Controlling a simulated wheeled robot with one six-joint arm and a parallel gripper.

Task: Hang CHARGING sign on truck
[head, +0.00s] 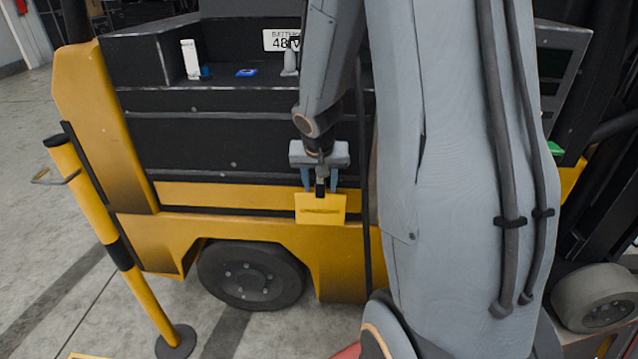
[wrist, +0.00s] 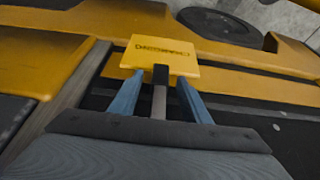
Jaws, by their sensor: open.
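The yellow CHARGING sign (head: 320,209) is at the side of the yellow and black truck (head: 215,229), in front of its lower yellow band. The sign's lettering shows upside down in the wrist view (wrist: 163,54). A black tab (wrist: 161,76) stands at the sign's edge nearest my gripper. My gripper (head: 320,182) is just above the sign, with its blue fingers apart. In the wrist view the fingers (wrist: 158,92) lie one on each side of the tab, with gaps visible. I cannot tell what holds the sign up; the tab's attachment is hidden.
A yellow and black post (head: 96,211) with a wire hook (head: 54,178) stands on the floor at left. The truck's wheel (head: 250,275) is below and left of the sign. My arm covers much of the truck's right side. Grey floor is clear at far left.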

